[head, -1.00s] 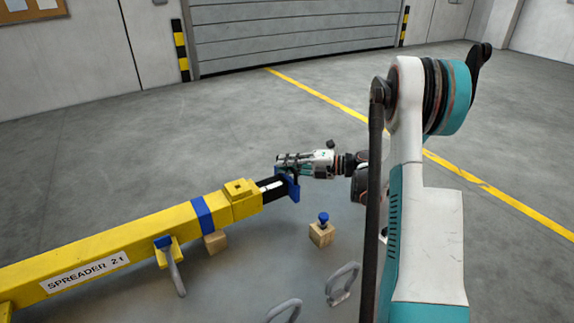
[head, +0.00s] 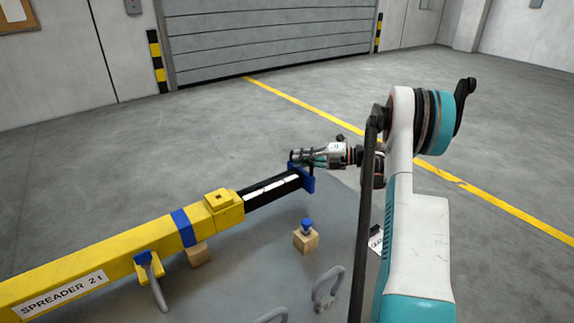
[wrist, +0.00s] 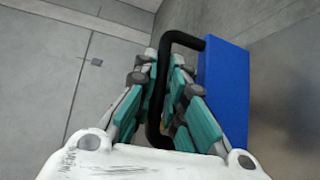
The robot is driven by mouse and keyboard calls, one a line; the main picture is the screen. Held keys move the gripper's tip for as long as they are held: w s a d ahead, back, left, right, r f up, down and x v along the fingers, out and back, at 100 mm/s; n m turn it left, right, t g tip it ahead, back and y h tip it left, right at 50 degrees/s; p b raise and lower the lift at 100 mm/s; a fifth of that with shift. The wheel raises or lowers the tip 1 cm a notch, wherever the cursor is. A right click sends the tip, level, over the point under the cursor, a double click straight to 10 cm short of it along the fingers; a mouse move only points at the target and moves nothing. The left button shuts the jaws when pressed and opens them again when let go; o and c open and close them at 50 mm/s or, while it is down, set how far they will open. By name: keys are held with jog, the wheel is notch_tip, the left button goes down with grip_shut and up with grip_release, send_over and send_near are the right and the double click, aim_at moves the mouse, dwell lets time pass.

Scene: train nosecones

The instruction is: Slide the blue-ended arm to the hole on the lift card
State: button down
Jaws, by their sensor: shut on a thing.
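The yellow spreader beam (head: 110,258) lies along the left of the head view, with a yellow collar (head: 222,208) at its end. The black inner arm (head: 272,189) with white strips reaches out of the collar and ends in a blue plate (head: 308,180). My gripper (head: 296,160) is at this plate. In the wrist view my gripper (wrist: 168,100) is shut around a black handle (wrist: 156,95) fixed to the blue plate (wrist: 224,90). A white card (head: 375,241) with dark print shows partly behind my arm. I cannot read it, so I cannot tell which hole it names.
A blue pin (head: 306,224) stands on a wooden block (head: 306,241) in front of the black arm. The floor beyond the blue plate is clear.

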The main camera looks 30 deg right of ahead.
jog(key=shift+d, duration=1.15)
jog(key=c, duration=1.6)
grip_release()
jog(key=shift+c, duration=0.2)
jog(key=v, duration=1.2)
